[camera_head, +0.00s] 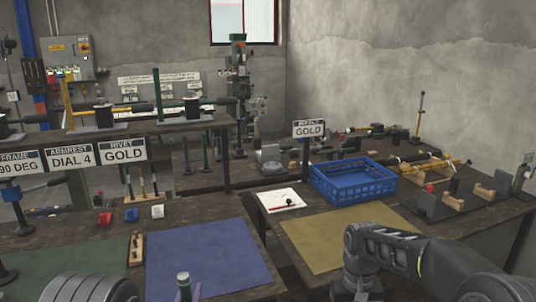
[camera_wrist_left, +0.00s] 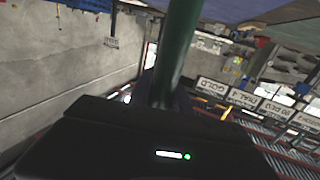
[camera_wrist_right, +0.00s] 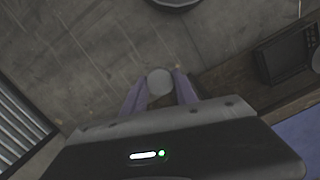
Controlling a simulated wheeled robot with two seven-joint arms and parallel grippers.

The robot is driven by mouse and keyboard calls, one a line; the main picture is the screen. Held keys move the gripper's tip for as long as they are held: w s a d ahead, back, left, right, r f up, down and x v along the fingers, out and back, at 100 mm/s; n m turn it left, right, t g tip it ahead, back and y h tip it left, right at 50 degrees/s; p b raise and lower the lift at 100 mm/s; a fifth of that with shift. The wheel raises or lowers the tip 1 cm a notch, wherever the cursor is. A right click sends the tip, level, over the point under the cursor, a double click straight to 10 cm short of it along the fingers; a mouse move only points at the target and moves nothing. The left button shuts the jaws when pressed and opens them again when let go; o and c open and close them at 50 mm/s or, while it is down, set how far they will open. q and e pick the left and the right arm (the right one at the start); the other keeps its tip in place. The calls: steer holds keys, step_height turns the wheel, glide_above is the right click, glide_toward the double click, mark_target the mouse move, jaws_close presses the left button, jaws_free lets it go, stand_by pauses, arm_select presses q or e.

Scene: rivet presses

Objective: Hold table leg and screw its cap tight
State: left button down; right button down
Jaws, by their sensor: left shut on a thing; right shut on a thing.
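The dark green table leg (camera_wrist_left: 178,50) is held between the fingers of my left gripper (camera_wrist_left: 169,98). In the head view, the leg's pale-topped upper end (camera_head: 183,279) stands about upright at the bottom edge, with the left fingers around it. My right gripper (camera_wrist_right: 160,90) is shut on a round whitish cap (camera_wrist_right: 159,81), seen end-on in the right wrist view. In the head view the right wrist hangs at the lower right, well apart from the leg; its fingertips and the cap are out of frame there.
A blue mat (camera_head: 205,252) and a tan mat (camera_head: 345,236) lie on the two benches. A blue crate (camera_head: 352,181) stands at the back of the right bench. Small red (camera_head: 105,218) and blue (camera_head: 132,215) parts sit on the left bench. A gap separates the benches.

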stand_by(0.3)
arm_select(q)
steer(key=s+d+f+m+g+h, duration=0.1)
steer(key=s+d+m+g+h, duration=0.3)
steer(key=d+h, duration=0.4)
steer(key=s+d+f+m+g+h, duration=0.1)
steer(key=s+d+m+g+h, duration=0.3)
steer(key=d+m+h, duration=0.4)
steer(key=shift+s+d+f+m+g, duration=0.25)
steer(key=shift+d+f+m+g, duration=0.1)
steer(key=shift+d+g, duration=0.65)
